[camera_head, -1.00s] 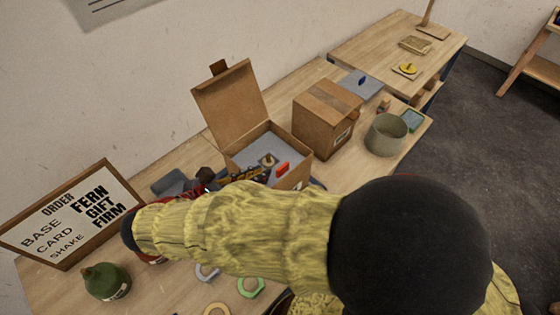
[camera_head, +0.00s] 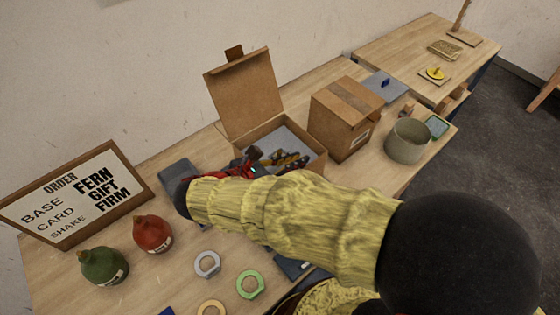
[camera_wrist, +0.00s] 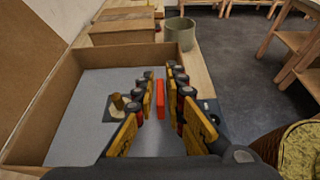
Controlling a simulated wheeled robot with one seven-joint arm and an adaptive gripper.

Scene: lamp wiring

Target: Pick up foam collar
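I cannot tell for certain which thing is the foam collar. Three flat rings lie on the table in the head view: grey (camera_head: 207,264), green (camera_head: 250,284) and tan (camera_head: 211,308). My gripper (camera_head: 290,160) is at the open cardboard box (camera_head: 318,161), over its grey inside. In the wrist view my gripper (camera_wrist: 158,112) has its yellow fingers apart. A narrow upright red-orange piece (camera_wrist: 160,98) shows between them, with no clear contact. A brass-coloured knob on a small plate (camera_wrist: 118,102) sits in the box, left of the fingers. The fingers hide part of the box floor.
A closed carton (camera_head: 345,118) and a grey-green pot (camera_head: 408,141) stand right of the open box. A green bottle (camera_head: 103,266) and a red bottle (camera_head: 152,234) stand by the order sign (camera_head: 78,196). The box's raised lid (camera_head: 242,92) stands behind it.

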